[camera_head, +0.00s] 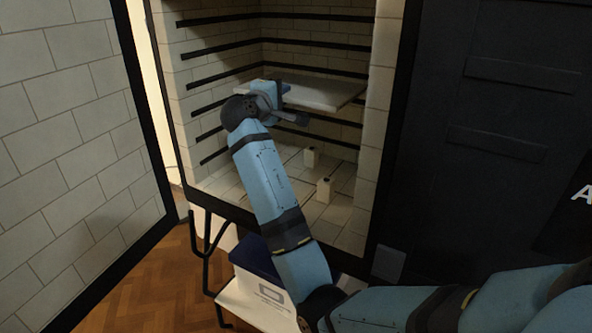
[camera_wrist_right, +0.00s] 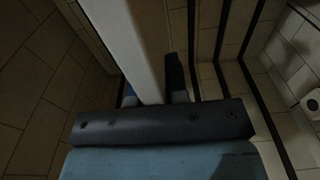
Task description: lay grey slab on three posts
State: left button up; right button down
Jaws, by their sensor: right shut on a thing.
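The grey slab (camera_head: 322,92) is inside the open kiln, held roughly level above the kiln floor. My right gripper (camera_head: 284,90) is shut on its near left part. In the right wrist view the slab (camera_wrist_right: 128,45) runs away from the right gripper (camera_wrist_right: 158,98) as a pale band. Two short cream posts stand upright on the kiln floor below the slab: a farther post (camera_head: 311,158) and a nearer post (camera_head: 323,190). The slab is clear of both. A third post is not visible; my arm hides part of the floor. My left gripper is not in view.
The brick-lined kiln (camera_head: 205,40) has dark grooves along its walls. Its open door (camera_head: 75,130) stands at the left and a dark panel (camera_head: 490,130) at the right.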

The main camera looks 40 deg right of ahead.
notch_tip(320, 180, down, 19)
jog(key=b, duration=0.5)
jog(key=shift+f, duration=0.2)
jog(key=c, duration=1.3)
grip_release()
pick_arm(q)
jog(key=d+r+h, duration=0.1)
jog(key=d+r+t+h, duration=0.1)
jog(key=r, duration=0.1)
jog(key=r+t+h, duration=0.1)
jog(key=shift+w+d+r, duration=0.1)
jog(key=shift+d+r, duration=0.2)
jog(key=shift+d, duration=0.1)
pick_arm(e)
jog(key=shift+o, duration=0.9)
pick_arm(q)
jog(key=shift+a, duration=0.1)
pick_arm(e)
jog(key=shift+s, duration=0.1)
